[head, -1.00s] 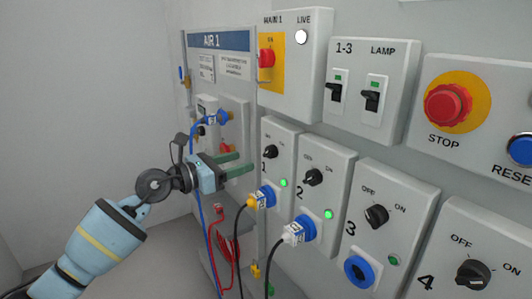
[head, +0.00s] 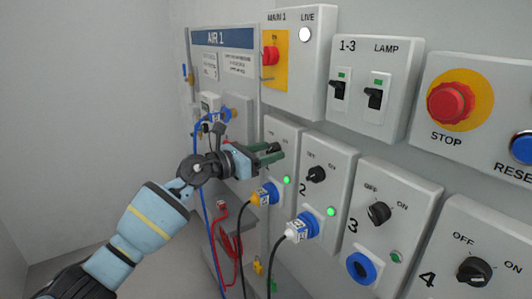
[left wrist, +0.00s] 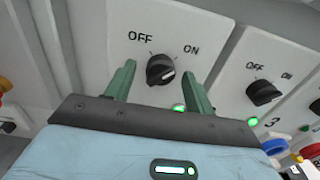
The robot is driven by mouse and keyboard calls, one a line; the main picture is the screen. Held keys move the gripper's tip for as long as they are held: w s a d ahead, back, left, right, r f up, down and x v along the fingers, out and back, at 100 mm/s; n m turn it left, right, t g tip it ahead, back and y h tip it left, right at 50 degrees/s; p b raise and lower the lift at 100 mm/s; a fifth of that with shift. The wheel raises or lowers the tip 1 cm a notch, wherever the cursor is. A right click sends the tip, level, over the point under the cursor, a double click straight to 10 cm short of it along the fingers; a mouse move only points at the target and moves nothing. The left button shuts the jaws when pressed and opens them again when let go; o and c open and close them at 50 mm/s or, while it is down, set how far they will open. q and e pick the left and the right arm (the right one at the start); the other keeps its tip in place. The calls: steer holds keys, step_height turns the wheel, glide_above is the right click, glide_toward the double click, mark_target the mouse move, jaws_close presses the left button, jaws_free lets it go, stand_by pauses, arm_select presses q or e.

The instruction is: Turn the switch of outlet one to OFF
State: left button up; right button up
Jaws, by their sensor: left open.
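The switch of outlet one shows in the left wrist view as a black rotary knob (left wrist: 160,69) between the printed words OFF and ON. Its handle slants up toward the ON side. In the head view my gripper covers most of this knob. My left gripper (head: 275,153) is open in front of the outlet one box (head: 284,127). In the left wrist view its green fingers (left wrist: 172,60) stand apart, one on each side of the knob; I cannot tell whether they touch it. The green lamp (head: 287,180) of outlet one is lit.
A blue plug with a yellow part (head: 265,193) sits below the knob, its cable hanging down. The outlet two switch (head: 316,174) is close on the right. The AIR 1 panel (head: 222,75) is at the left. Free room lies at the far left.

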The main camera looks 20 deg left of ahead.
arm_select(q)
steer(key=shift+c, duration=0.3)
